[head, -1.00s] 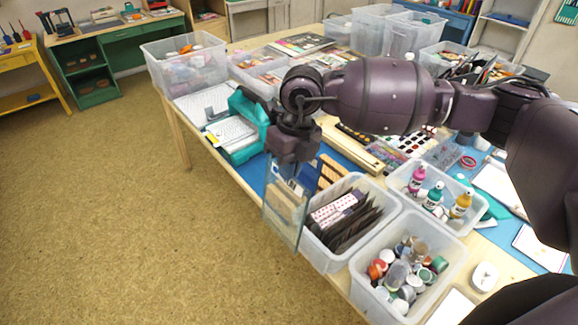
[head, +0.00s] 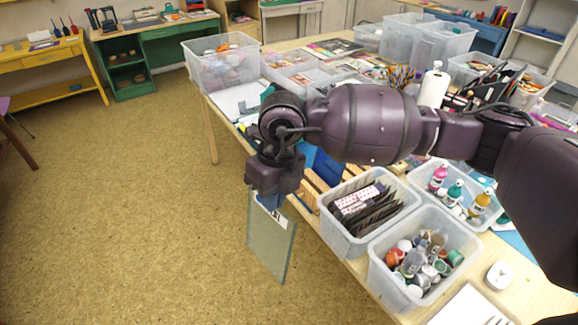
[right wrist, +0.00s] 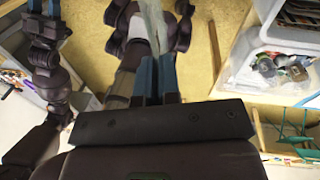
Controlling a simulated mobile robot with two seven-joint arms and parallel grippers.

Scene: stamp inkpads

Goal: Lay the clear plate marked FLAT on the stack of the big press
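My right gripper (head: 270,205) is shut on the top edge of the clear plate (head: 270,246), which hangs upright in front of the table edge, over the floor. A dark mark shows near its top; I cannot read it. In the right wrist view, the blue fingers (right wrist: 155,80) close on the plate (right wrist: 153,28). A teal press is mostly hidden behind my right arm; only a teal bit (head: 266,93) shows, and its stack cannot be seen. My left gripper (right wrist: 44,10) appears in the right wrist view with its fingers apart and empty.
On the table, a clear bin of dark sleeves (head: 345,243), a bin of jars (head: 385,280) and a bin of bottles (head: 425,178) stand close to the plate's right. More clear bins (head: 222,80) stand behind. The floor (head: 150,220) left of the table is open.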

